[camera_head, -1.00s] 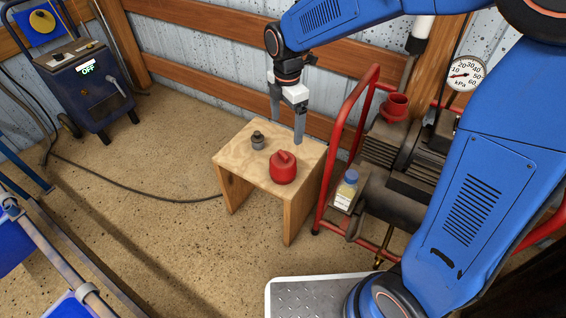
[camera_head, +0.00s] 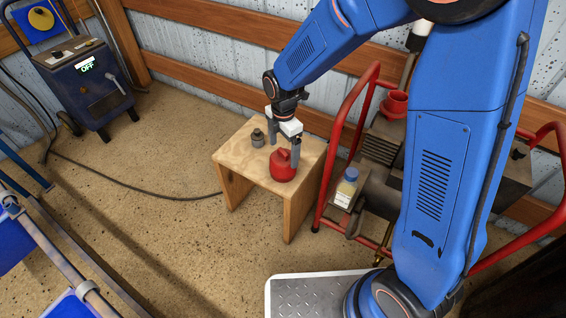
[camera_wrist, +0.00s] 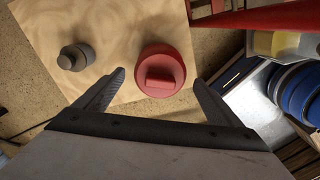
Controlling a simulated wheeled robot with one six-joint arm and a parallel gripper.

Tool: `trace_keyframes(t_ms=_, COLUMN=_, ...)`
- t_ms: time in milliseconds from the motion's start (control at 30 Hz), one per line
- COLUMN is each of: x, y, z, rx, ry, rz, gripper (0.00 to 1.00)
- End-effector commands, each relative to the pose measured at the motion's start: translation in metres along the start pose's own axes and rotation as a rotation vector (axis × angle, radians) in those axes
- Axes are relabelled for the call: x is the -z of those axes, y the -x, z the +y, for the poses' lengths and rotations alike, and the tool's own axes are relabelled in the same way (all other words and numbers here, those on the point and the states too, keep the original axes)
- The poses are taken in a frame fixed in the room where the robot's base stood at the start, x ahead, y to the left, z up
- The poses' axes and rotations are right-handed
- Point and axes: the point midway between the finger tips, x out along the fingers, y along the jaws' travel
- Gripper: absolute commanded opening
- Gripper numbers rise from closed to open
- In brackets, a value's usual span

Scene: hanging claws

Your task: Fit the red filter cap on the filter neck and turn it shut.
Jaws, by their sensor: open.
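The red filter cap (camera_head: 282,168) sits on the small wooden stool, its raised grip bar on top. It also shows in the wrist view (camera_wrist: 162,72), ahead of and between the fingers. My gripper (camera_head: 284,152) is open and empty, pointing down just above and behind the cap; I cannot tell whether a finger touches it. In the head view the right finger partly covers the cap's edge. The likely filter neck is the red, open-topped fitting (camera_head: 395,103) on the machine at the right; it is apart from the cap.
A small grey fitting (camera_head: 257,138) stands on the stool (camera_head: 236,155), left of the cap. The red tube frame (camera_head: 345,150) rises close to the stool's right. A blue-capped bottle (camera_head: 346,188) stands on the machine.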

Motion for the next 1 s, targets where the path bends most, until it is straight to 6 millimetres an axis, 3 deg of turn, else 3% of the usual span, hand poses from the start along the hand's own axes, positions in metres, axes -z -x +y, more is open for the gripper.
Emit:
trace_keyframes(t_ms=433, x=0.002, y=-0.047, z=-0.001, rx=0.001, ry=0.000, rz=0.000, gripper=0.89)
trace_keyframes(t_ms=767, x=0.002, y=-0.053, z=-0.001, rx=-0.002, ry=0.000, rz=0.000, gripper=0.89)
trace_keyframes(t_ms=933, x=0.002, y=-0.053, z=0.000, rx=-0.002, ry=0.000, rz=0.000, gripper=0.51)
trace_keyframes(t_ms=1000, x=0.002, y=-0.053, z=0.000, rx=-0.002, ry=0.000, rz=0.000, gripper=0.49)
